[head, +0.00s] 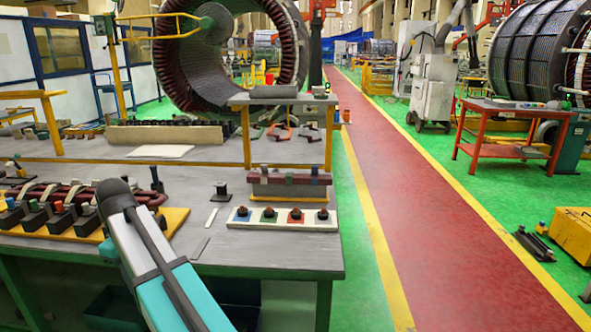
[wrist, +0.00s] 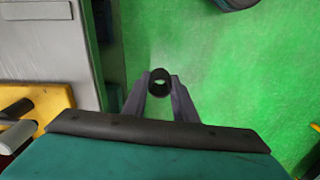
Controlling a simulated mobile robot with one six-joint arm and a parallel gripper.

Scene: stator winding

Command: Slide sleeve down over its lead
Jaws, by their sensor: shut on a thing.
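In the wrist view my gripper (wrist: 161,86) is shut on a small black sleeve (wrist: 160,73). The sleeve is seen end-on, with its round hole showing, between the two grey fingertips. Only green floor shows behind it in this view. No lead shows at the sleeve's opening. In the head view the dark end of my arm hides the fingers and the sleeve. A dark red coil (head: 80,190) lies on a yellow-edged fixture (head: 178,218) at the left of the bench, with several colour-topped posts along its front. I cannot tell which lead belongs to the sleeve.
A white tray (head: 240,224) with coloured squares and several dark round pieces stands right of my arm on the grey bench (head: 230,258). Behind it is a block with coloured tops (head: 288,183). A small black stand (head: 221,191) is nearby. Green floor lies beyond the bench's right edge.

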